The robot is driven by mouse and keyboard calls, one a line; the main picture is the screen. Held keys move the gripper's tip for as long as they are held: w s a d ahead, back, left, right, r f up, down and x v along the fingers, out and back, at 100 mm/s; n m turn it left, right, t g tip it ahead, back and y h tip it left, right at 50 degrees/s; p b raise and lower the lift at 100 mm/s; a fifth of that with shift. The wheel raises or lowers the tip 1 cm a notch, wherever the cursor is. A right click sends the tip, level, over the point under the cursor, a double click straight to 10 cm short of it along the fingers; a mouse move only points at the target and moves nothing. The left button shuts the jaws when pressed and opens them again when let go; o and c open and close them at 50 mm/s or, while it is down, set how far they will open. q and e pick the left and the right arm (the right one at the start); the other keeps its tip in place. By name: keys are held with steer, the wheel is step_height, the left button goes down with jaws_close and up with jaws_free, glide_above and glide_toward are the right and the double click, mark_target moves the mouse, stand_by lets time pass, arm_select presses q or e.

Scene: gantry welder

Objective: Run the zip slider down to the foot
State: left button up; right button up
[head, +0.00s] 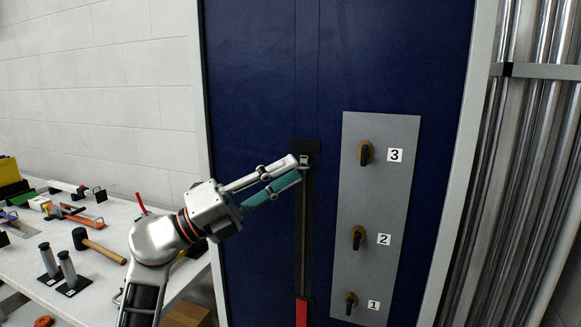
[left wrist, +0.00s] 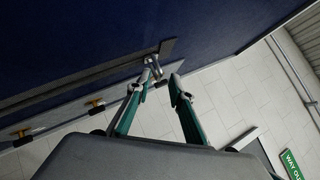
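The zip slider (head: 304,159) is a small metal piece near the top of a dark vertical zip track (head: 304,230) on the blue panel (head: 260,100). A red strip (head: 302,313) marks the track's low end. My left gripper (head: 301,167) reaches the slider from the left, its fingertips overlapping it in the head view. In the left wrist view, my left gripper (left wrist: 160,82) has its fingers apart, and the slider (left wrist: 154,66) shows by the left fingertip. I cannot tell whether they touch. My right gripper is out of view.
A grey plate (head: 380,210) with several numbered knobs stands right of the track. A white bench (head: 105,240) with tools, including a mallet (head: 95,245), lies left. Metal pipes (head: 530,180) stand at the far right. The panel below my gripper is clear.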

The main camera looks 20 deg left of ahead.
arm_select(q)
steer(key=shift+w+d+r, duration=0.25)
steer(key=shift+w+d, duration=0.15)
steer(key=shift+d, duration=0.1)
jaws_close()
steer(key=shift+f, duration=0.15)
